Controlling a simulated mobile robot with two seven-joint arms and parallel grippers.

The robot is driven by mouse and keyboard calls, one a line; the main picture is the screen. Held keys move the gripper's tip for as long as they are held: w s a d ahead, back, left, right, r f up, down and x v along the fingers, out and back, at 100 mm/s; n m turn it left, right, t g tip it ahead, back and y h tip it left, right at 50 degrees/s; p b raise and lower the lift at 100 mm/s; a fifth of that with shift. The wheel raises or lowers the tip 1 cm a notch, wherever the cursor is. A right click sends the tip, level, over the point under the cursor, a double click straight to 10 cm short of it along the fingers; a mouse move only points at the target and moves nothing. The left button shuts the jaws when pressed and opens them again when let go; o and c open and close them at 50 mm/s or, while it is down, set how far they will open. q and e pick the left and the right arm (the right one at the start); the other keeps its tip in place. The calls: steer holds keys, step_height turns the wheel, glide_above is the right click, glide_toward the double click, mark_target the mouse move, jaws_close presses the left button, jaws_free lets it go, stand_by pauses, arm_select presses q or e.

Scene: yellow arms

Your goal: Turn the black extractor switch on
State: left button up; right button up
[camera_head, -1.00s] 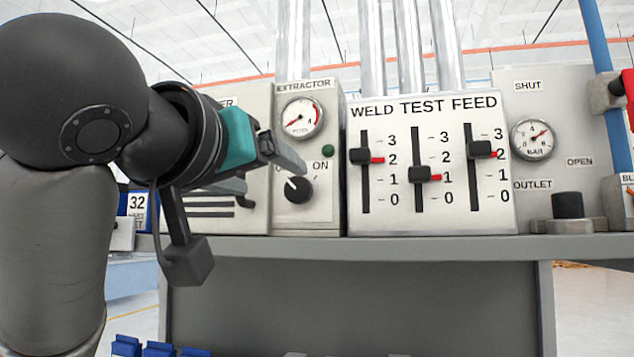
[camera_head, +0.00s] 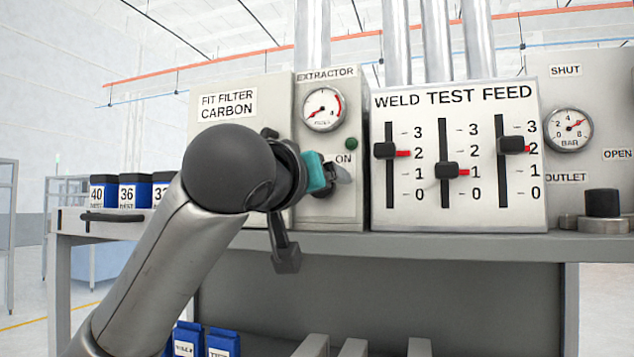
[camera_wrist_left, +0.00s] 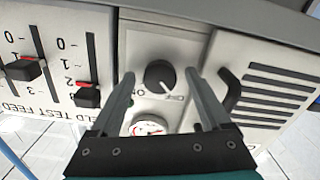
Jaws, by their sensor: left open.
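The black extractor switch (camera_wrist_left: 160,75) is a round knob on the light grey extractor panel (camera_head: 309,105). In the left wrist view its white pointer line is turned to the side away from the ON label. My left gripper (camera_wrist_left: 161,76) is open, with one finger on each side of the knob in that view. I cannot tell whether the fingers touch it. In the head view the gripper (camera_head: 335,176) is in front of the panel just below the ON label, and it hides most of the knob. My right gripper is not in view.
Above the switch are a pressure gauge (camera_head: 324,109) and a green lamp (camera_head: 352,143). The weld test feed panel (camera_head: 455,213) with sliders stands close on the right. A filter panel (camera_head: 228,104) with a dark handle stands on the left. A grey shelf (camera_head: 450,245) runs below.

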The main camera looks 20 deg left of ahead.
arm_select(q)
steer(key=shift+c, duration=0.4)
jaws_close()
steer(key=shift+m, duration=8.9)
